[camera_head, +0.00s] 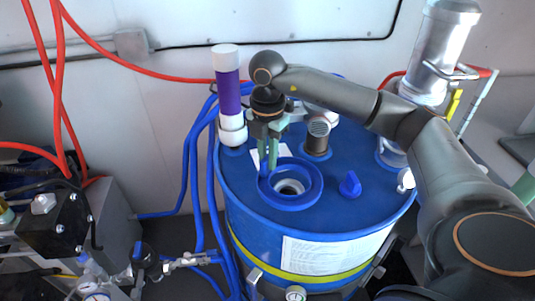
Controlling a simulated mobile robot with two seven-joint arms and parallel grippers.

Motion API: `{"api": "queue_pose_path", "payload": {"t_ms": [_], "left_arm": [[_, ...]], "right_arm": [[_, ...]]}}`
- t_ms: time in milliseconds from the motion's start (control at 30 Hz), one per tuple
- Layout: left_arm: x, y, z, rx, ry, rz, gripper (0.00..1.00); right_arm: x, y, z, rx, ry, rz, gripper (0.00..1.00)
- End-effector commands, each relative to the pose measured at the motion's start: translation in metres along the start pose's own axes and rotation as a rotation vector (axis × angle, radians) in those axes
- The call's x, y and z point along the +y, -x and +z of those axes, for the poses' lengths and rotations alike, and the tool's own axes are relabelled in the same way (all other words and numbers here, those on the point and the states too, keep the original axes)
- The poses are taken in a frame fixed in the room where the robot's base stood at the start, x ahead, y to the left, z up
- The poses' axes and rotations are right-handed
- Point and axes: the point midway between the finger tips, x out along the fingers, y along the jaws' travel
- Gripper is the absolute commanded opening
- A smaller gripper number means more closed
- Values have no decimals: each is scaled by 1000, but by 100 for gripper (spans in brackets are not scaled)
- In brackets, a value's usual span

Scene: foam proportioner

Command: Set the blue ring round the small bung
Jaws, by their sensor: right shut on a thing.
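The blue ring (313,187) is at the front middle of the blue drum's top. The small bung (289,187), a pale grey round fitting, shows through the ring's opening, so from this view the ring surrounds it. I cannot tell whether the ring lies flat on the lid or is held slightly above it. My right gripper (267,168) points down from above, with its greenish fingers shut on the ring's left rim. The fingers hide part of that rim. My left gripper is not in view.
Blue hoses (190,165) run along the left.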

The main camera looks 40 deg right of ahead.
Motion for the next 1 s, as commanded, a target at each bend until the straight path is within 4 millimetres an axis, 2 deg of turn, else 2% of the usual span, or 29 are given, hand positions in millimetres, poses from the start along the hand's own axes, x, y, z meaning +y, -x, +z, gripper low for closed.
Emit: {"api": "queue_pose_path", "payload": {"t_ms": [33,100,300,1000], "left_arm": [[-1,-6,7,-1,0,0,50],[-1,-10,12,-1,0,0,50],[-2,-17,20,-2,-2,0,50],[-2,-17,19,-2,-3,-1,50]], "right_arm": [[0,-10,0,0,0,-1,0],[0,-18,0,-1,0,-1,0],[0,-32,0,0,0,0,0],[0,-33,0,0,0,0,0]]}}
